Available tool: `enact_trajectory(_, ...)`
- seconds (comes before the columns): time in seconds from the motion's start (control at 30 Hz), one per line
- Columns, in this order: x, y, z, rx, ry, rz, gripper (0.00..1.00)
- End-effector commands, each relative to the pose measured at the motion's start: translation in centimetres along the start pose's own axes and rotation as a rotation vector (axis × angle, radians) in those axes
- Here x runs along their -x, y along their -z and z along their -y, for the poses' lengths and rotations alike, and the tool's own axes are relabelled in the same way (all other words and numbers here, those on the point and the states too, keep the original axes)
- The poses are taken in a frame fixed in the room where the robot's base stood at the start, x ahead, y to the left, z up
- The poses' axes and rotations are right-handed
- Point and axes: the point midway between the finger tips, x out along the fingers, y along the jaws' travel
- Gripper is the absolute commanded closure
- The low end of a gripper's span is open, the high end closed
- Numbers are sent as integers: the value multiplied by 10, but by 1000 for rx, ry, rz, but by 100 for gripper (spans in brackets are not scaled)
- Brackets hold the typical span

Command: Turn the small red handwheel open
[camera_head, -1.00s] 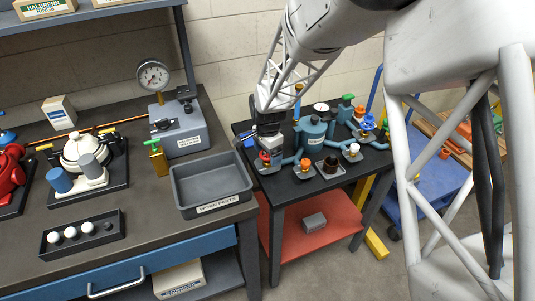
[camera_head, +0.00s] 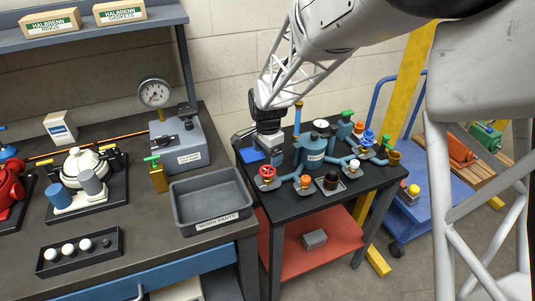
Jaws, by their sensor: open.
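The small red handwheel (camera_head: 267,172) sits on a light square base near the front left corner of the small dark table. My gripper (camera_head: 273,153) points down over the left side of this table, just above and behind the handwheel in the picture. It appears apart from the wheel, though the depth between them is hard to judge. The gripper is open and seems empty; its fingertips are small and partly lost against the dark table and blue-grey pipework.
Beside the handwheel are a blue tank (camera_head: 313,143) with pipes, an orange valve (camera_head: 305,181), a dark brown valve (camera_head: 331,181) and a white-knobbed valve (camera_head: 353,165). A grey tray (camera_head: 211,199) stands on the left bench.

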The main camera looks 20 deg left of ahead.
Motion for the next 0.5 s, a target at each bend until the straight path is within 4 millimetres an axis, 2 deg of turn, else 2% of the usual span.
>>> enact_trajectory(0.23,-1,1,0,58,0,0,14)
enact_trajectory(0.5,-2,4,1,256,0,0,14)
